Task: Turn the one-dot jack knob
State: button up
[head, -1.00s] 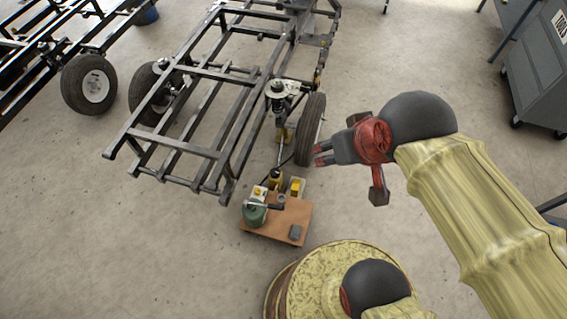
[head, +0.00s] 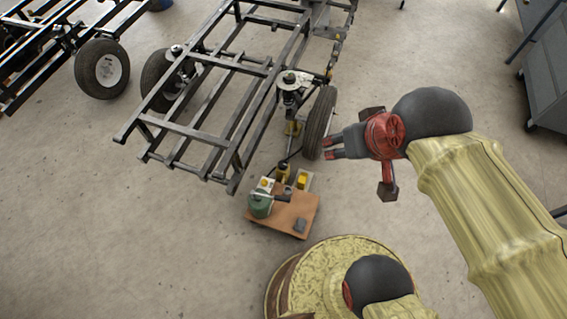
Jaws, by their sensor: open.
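A small orange-brown board (head: 295,217) on the floor carries a green rounded unit (head: 261,205), small yellow-topped parts (head: 302,180) and a dark bar. A yellow jack-like body (head: 284,171) stands at its far edge. Dots on any knob are too small to make out, so I cannot tell which is the one-dot jack knob. My gripper (head: 329,147) is open and empty, pointing left beside the wheel (head: 319,122), above and to the right of the board. Whether its fingertips touch the wheel cannot be told.
A black metal frame (head: 190,131) with wheels and a spring suspension unit (head: 291,86) stands beyond the board. Another wheeled frame (head: 75,45) is at the far left. A grey cabinet (head: 548,75) stands at the right. The floor left of the board is clear.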

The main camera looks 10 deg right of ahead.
aim_at(282, 164)
jog(key=k+j+u, duration=0.2)
jog(key=k, duration=0.45)
jog(key=i+l+u, duration=0.15)
jog(key=u, duration=0.25)
jog(key=l+u, duration=0.4)
jog(key=i+l+u, duration=0.1)
jog(key=l+u, duration=0.15)
jog(key=u, duration=0.15)
jog(key=i+l, duration=0.1)
jog(key=l, duration=0.45)
jog(key=i+l, duration=0.1)
jog(key=l, duration=0.45)
jog(key=i+l, duration=0.1)
jog(key=l, duration=0.45)
jog(key=i+l, duration=0.1)
jog(key=l, duration=0.4)
